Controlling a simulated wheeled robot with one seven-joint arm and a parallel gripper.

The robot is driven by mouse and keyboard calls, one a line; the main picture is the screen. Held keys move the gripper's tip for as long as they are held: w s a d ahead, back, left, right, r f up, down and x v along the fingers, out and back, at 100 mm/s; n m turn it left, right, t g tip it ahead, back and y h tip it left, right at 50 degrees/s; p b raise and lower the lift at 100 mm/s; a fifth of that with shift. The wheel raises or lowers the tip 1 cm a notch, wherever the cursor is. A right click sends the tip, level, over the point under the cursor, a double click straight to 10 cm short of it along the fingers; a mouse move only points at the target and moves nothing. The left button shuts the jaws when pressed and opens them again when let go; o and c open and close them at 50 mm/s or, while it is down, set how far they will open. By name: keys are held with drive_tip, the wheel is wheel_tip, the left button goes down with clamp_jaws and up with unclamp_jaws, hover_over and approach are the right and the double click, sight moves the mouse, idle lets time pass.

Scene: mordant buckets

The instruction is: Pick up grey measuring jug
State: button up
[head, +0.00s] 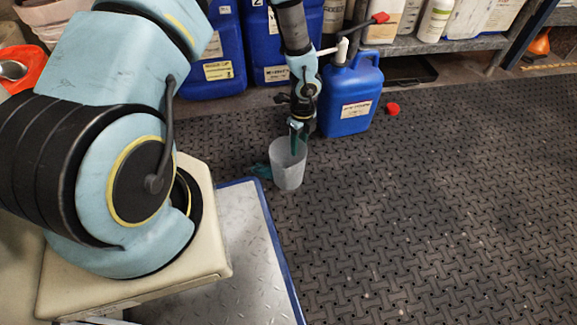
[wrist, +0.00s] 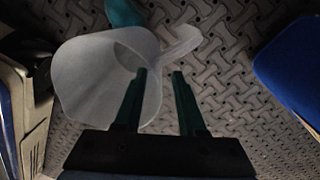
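The grey measuring jug (head: 288,170) is pale and translucent and stands upright on the dark patterned floor mat. In the wrist view the jug (wrist: 85,85) fills the left side, with its handle (wrist: 182,42) pointing to the upper right. My gripper (head: 298,136) points down at the jug's rim in the head view. In the wrist view my gripper (wrist: 159,74) has its two green fingers apart with a clear gap. The left finger overlaps the jug's wall, and the right finger is over the mat beside it. I cannot tell whether either finger touches the jug.
A blue canister (head: 348,98) stands close behind the jug, with a red cap (head: 393,108) on the mat nearby. A crumpled teal item (head: 261,171) lies left of the jug. A metal plate with a blue edge (head: 250,225) is at front left. The mat at right is clear.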

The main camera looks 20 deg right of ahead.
sight(299, 155)
drive_tip(key=f+b, duration=0.1)
drive_tip(key=f, duration=0.1)
drive_tip(key=f+b, duration=0.1)
drive_tip(key=f, duration=0.1)
drive_tip(key=shift+s+b, duration=0.35)
drive_tip(key=shift+s, duration=0.05)
drive_tip(key=shift+f, duration=0.4)
drive_tip(key=shift+r, duration=0.1)
clamp_jaws()
idle(0.5)
